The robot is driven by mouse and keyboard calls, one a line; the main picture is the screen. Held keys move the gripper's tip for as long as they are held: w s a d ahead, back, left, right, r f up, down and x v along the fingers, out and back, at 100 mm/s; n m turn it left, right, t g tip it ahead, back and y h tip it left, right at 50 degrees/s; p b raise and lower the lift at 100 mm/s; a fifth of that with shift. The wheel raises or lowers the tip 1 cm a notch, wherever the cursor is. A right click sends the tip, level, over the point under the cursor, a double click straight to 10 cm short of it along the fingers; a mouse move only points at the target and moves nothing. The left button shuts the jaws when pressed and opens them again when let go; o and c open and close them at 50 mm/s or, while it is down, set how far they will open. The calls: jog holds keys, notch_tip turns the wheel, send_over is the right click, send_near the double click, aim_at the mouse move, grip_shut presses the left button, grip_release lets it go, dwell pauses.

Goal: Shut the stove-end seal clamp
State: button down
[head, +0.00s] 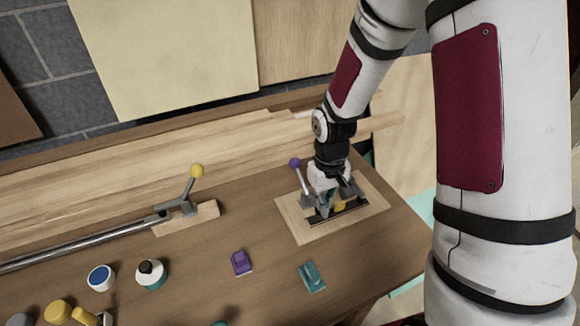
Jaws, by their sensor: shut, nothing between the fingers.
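A pale wooden board (289,222) lies on the right end of the bench, with a dark strip (345,216) along its front part. A grey clamp on its left side has a lever with a purple knob (295,163), standing raised. A yellow piece (340,206) shows low beside the strip; I cannot tell whether it belongs to a second clamp. No stove shows, so I cannot tell which end is the stove end. My gripper (328,204) points down over the board, right of the purple knob, shut and empty. It partly hides the clamp parts there; contact is unclear.
Another clamp with a raised yellow-knobbed lever (196,171) stands on a block at left, beside a metal rod (85,242). A purple block (241,263), a teal block (312,277), a bottle (151,275) and a blue-topped jar (101,278) stand in front. Planks line the back.

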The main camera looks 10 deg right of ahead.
jog(key=shift+w+a, duration=0.15)
jog(key=shift+w, duration=0.65)
jog(key=shift+f, duration=0.45)
jog(key=shift+a, duration=0.1)
jog(key=shift+w+f+b, duration=0.15)
jog(key=shift+f+b, duration=0.15)
jog(key=shift+f, duration=0.25)
jog(key=shift+w+a+f, duration=0.1)
jog(key=shift+f, duration=0.1)
jog(key=shift+r+p, duration=1)
jog(key=shift+r, duration=1.4)
jog(key=shift+s+r+p, duration=0.2)
jog(key=shift+r+p, duration=0.4)
jog(key=shift+r, duration=0.8)
jog(key=shift+d+r+p, duration=0.2)
jog(key=shift+r+p, duration=0.45)
jog(key=shift+r, duration=1.45)
